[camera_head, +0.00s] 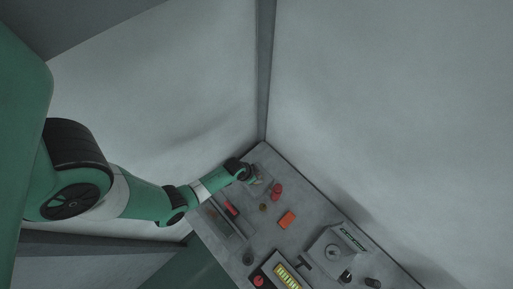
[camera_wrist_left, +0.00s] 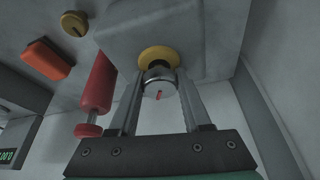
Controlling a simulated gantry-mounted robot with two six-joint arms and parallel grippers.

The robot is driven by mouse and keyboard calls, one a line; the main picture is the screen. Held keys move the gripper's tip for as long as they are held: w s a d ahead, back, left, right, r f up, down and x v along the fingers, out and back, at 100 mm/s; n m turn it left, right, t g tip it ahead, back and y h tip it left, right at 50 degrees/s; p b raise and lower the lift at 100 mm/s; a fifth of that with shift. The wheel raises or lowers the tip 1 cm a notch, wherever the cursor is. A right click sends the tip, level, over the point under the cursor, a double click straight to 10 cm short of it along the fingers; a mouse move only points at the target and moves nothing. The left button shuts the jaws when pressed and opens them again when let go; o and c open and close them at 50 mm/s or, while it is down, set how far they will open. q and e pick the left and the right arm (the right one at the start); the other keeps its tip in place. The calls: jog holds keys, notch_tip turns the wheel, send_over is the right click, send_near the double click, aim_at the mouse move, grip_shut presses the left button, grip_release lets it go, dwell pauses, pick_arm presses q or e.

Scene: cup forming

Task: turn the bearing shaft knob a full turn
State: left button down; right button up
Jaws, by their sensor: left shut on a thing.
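The knob (camera_wrist_left: 160,76) is a silver cylinder with a small red mark on its face, seen in the left wrist view. A yellow collar (camera_wrist_left: 158,56) sits behind it on a grey housing (camera_wrist_left: 118,38). My left gripper (camera_head: 256,179) is at the far corner of the bench in the head view. In the left wrist view its two fingers stand on either side of the knob, shut on it. In the head view the knob is too small and too covered to make out. My right gripper is not in view.
An orange block (camera_wrist_left: 46,59) and a small yellow knob (camera_wrist_left: 75,23) lie farther left. Walls rise behind the bench.

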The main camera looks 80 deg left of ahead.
pick_arm(q)
jog(key=shift+n+y, duration=0.3)
jog(key=shift+n, duration=0.5)
jog(key=shift+n+g+y, duration=0.3)
jog(key=shift+n+y, duration=0.3)
jog(key=shift+n, duration=1)
jog(key=shift+c, duration=1.8)
grip_release()
jog(key=p+v, duration=0.9)
jog(key=v, duration=0.2)
jog(key=shift+r, duration=0.35)
